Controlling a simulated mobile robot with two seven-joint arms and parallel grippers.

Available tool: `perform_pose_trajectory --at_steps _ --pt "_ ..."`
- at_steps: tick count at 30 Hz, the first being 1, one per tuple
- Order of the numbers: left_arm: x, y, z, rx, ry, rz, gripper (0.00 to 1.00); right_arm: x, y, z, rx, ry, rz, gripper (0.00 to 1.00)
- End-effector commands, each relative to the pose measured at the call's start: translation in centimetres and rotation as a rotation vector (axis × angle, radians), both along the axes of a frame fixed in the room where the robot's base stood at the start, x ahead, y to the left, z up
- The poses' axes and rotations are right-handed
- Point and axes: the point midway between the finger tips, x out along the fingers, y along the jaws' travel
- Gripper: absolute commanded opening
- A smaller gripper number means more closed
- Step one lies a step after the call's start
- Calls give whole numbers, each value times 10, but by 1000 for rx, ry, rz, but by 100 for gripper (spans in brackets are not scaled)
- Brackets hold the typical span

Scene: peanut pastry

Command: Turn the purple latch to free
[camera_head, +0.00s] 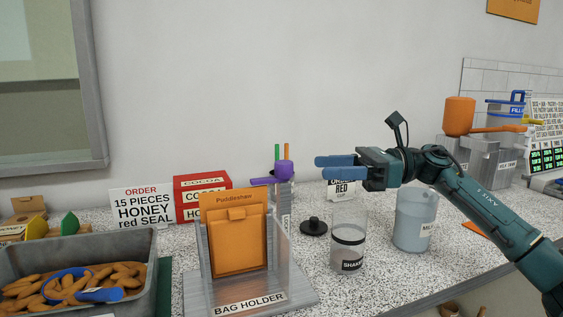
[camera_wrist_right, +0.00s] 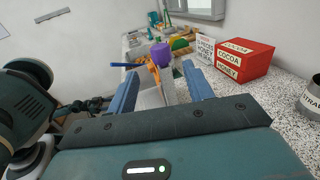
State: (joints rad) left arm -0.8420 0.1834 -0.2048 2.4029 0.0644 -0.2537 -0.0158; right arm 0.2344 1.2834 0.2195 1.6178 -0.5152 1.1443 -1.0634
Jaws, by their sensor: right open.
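The purple latch (camera_head: 284,170) is a rounded knob with a short lever to the left. It sits on top of a grey post (camera_head: 284,205) behind the bag holder. My right gripper (camera_head: 322,167) is open and empty, its blue fingers pointing left towards the latch, with a gap between in the head view. In the right wrist view, the latch (camera_wrist_right: 161,53) shows beyond and between the open fingertips, its blue-purple lever reaching left. My left gripper is not in view.
The bag holder (camera_head: 292,269) holds an orange bag (camera_head: 240,238) in front of the post. A shaker (camera_head: 348,225), a black lid (camera_head: 313,227) and a milk container (camera_head: 415,220) stand below my right arm. A red cocoa box (camera_head: 203,183) and an order sign (camera_head: 141,206) stand left.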

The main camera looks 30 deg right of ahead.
Motion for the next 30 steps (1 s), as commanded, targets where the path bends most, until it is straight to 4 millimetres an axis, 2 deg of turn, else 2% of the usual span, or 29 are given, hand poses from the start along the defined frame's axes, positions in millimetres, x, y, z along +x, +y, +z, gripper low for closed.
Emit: perform_pose_trajectory --at_steps 2,9,15,27,30 --pt "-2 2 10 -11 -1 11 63 7 15 5 0 -2 4 51" --pt "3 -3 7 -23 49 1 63 28 53 5 3 -3 3 51" --pt "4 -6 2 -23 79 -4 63 40 74 2 2 -2 2 51" --pt "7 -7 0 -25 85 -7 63 43 80 0 0 0 0 51" --pt "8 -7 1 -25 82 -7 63 43 80 0 0 0 0 43"
